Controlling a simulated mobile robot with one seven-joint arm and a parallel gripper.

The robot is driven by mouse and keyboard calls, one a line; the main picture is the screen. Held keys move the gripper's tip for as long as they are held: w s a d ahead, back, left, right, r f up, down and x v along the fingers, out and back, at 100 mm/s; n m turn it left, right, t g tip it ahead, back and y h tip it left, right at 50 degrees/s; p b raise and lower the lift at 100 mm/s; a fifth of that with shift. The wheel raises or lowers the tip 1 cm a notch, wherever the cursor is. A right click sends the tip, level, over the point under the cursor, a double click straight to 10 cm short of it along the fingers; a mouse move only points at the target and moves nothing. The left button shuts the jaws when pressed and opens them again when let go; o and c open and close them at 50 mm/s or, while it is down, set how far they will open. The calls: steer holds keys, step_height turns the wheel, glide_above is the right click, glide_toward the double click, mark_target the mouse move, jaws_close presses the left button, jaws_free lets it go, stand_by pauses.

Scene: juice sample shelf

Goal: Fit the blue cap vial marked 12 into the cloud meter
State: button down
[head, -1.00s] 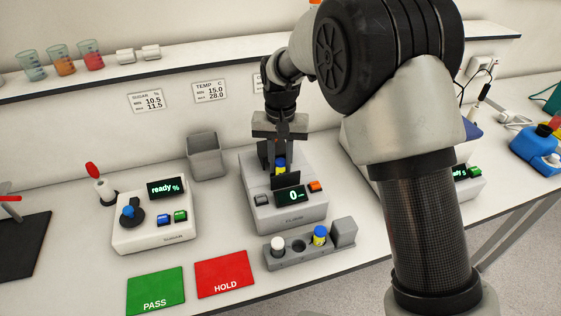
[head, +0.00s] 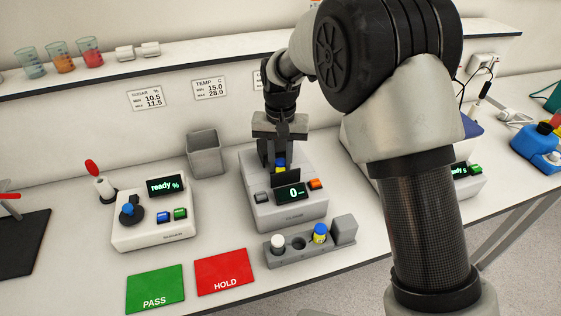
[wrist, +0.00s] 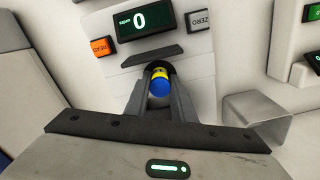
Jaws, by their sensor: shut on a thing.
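A vial with a blue cap and yellow band (wrist: 160,86) is between the fingers of my gripper (wrist: 160,92), which is shut on it. In the head view my gripper (head: 281,163) points down at the top of the grey cloud meter (head: 290,213), just behind its raised dark flap (head: 286,178). Only a little of the vial's blue and yellow shows there. Its lower part is hidden, so I cannot tell how deep it sits in the meter. Its number cannot be read. The meter's display (head: 291,193) reads 0.
A grey rack (head: 270,258) in front holds a white-capped vial (head: 278,243) and another blue-capped vial (head: 320,233), with an empty hole between. Green PASS (head: 155,287) and red HOLD (head: 222,270) mats lie front left. A white sugar meter (head: 150,225) and grey bin (head: 204,153) stand left.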

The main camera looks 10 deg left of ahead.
steer(key=shift+f, duration=0.45)
steer(key=shift+s+d+f, duration=0.1)
steer(key=shift+s+f, duration=0.05)
steer(key=shift+f, duration=0.1)
